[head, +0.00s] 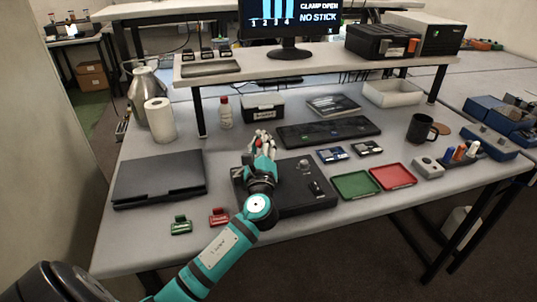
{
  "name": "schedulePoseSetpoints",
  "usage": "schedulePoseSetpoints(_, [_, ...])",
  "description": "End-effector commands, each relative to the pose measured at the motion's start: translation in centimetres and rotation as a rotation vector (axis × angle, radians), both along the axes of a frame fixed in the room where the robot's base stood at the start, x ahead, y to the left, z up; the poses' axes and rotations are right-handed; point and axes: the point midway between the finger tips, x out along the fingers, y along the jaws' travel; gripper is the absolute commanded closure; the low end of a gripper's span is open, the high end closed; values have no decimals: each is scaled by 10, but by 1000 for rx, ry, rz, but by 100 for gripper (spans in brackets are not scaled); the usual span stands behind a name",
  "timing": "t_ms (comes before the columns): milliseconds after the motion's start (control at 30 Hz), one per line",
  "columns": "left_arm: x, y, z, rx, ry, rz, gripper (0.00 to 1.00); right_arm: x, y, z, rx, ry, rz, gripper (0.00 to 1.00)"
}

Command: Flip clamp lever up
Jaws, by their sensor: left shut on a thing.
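The black clamp unit (300,205) lies flat in the middle of the table. A round knob (304,164) and a small dark part (316,187) stand on its right half. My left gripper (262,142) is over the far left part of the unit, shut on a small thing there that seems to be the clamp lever. The gripper and wrist hide most of that thing and the left half of the unit. A monitor (290,14) reads "CLAMP OPEN" and "NO STICK". My right gripper is not in view.
A black keyboard (328,132) and a labelled box (263,107) lie behind the unit. A green tray (356,185) and a red tray (393,177) are to its right. A closed dark laptop (160,178) is to its left. Green (181,227) and red (219,217) tags lie in front.

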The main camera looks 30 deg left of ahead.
Motion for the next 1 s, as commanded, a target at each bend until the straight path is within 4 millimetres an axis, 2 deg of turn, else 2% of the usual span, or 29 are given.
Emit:
schedulePoseSetpoints(33, [-5, -2, -14, -43, -18, -6, 100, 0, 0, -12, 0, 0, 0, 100])
schedulePoseSetpoints(500, [-40, 30, 3, -325, -348, -2, 100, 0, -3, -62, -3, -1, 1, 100])
schedulePoseSetpoints(700, [-53, 42, 5, -418, -456, -1, 100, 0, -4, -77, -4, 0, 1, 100])
schedulePoseSetpoints(1000, [-64, 53, 6, -499, -554, 2, 100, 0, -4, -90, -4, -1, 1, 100])
